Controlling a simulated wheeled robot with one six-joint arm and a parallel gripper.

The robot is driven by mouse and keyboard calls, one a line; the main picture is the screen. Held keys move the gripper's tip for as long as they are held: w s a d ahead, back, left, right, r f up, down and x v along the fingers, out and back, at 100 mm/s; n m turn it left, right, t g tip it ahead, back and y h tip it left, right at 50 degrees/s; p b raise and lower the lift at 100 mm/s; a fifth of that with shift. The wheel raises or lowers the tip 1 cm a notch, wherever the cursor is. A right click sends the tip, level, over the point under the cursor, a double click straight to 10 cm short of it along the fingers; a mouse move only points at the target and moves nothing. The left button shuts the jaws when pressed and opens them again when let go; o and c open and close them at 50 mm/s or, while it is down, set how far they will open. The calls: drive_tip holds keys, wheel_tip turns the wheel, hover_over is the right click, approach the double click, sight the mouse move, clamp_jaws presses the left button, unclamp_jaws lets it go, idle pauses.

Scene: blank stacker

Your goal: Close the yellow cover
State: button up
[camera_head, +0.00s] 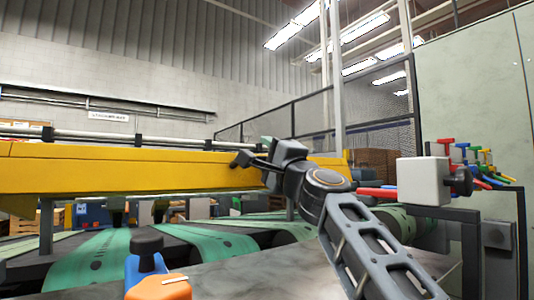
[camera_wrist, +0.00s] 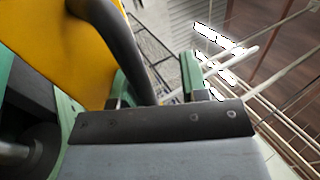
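The yellow cover (camera_head: 120,174) is a long beam lying level across the left and middle of the head view, above the green belts. It also fills the upper left of the wrist view (camera_wrist: 55,40). A black bar handle (camera_wrist: 122,45) stands out from it in the wrist view. My gripper (camera_head: 262,152) is in front of the cover's right part. In the wrist view, my gripper (camera_wrist: 158,80) has its two green-tipped fingers apart, with the handle passing between them. The handle is close to the left finger, and a gap shows on the right. Contact cannot be told.
Green belts (camera_head: 100,258) run under the cover. A black knob (camera_head: 147,245) and an orange block (camera_head: 160,287) stand at the front. A grey box (camera_head: 423,181) and coloured-handled valves (camera_head: 470,160) are at right, close to my arm. A metal fence (camera_head: 300,122) stands behind.

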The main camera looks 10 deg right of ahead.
drive_tip(key=b+v, duration=0.4)
drive_tip(key=v, duration=1)
